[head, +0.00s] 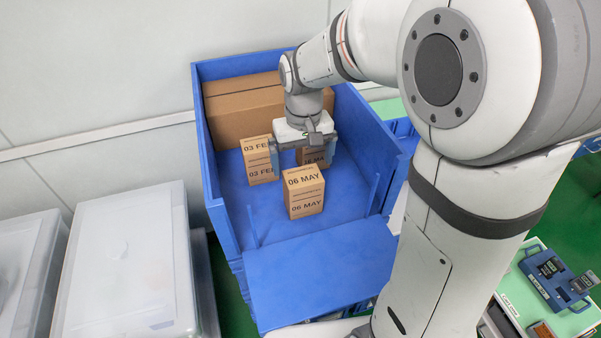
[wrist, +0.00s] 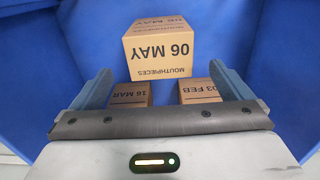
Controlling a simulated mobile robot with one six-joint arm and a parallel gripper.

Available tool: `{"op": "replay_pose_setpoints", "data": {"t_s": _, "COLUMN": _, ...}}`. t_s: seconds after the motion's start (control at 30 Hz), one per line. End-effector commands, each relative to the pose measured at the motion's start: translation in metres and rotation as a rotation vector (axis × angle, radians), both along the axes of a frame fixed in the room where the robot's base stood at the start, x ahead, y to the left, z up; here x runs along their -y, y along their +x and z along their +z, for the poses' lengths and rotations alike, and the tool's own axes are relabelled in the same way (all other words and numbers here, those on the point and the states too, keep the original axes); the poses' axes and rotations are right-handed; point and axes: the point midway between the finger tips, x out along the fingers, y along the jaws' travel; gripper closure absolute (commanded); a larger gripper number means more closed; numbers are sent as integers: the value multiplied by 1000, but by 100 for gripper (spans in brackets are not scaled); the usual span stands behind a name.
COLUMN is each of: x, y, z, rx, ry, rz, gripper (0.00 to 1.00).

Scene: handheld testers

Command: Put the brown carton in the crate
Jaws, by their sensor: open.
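The blue crate (head: 222,232) has its front flap down and holds several brown cartons. The 06 MAY carton (head: 304,192) stands on the crate floor nearest the opening; it also shows in the wrist view (wrist: 160,58), beyond my fingertips. The 03 FEB carton (head: 257,160) stands behind it to the left, and the 16 MAR carton (head: 313,157) is partly hidden behind my gripper. My gripper (head: 302,152) is open inside the crate, above and behind the 06 MAY carton. Nothing is held between its fingers. I cannot tell which carton the task means.
A large brown box (head: 240,112) fills the back of the crate. Crate walls rise on both sides. Lidded translucent bins (head: 130,260) stand at the left. A bench with a blue handheld tester (head: 556,278) is at the lower right. The flap (head: 320,275) is bare.

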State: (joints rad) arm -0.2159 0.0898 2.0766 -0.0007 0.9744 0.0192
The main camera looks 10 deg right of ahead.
Motion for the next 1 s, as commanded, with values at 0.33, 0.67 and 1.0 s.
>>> {"op": "replay_pose_setpoints", "data": {"t_s": 0.33, "x": 0, "y": 0, "z": 56, "rx": 2, "ry": 0, "rz": 1, "gripper": 1}}
{"op": "replay_pose_setpoints", "data": {"t_s": 0.67, "x": 36, "y": -45, "z": 68, "rx": 77, "ry": 14, "rz": -62, "gripper": 1}}
{"op": "replay_pose_setpoints", "data": {"t_s": 1.0, "x": 83, "y": -130, "z": 50, "rx": 221, "ry": 24, "rz": -173, "gripper": 1}}
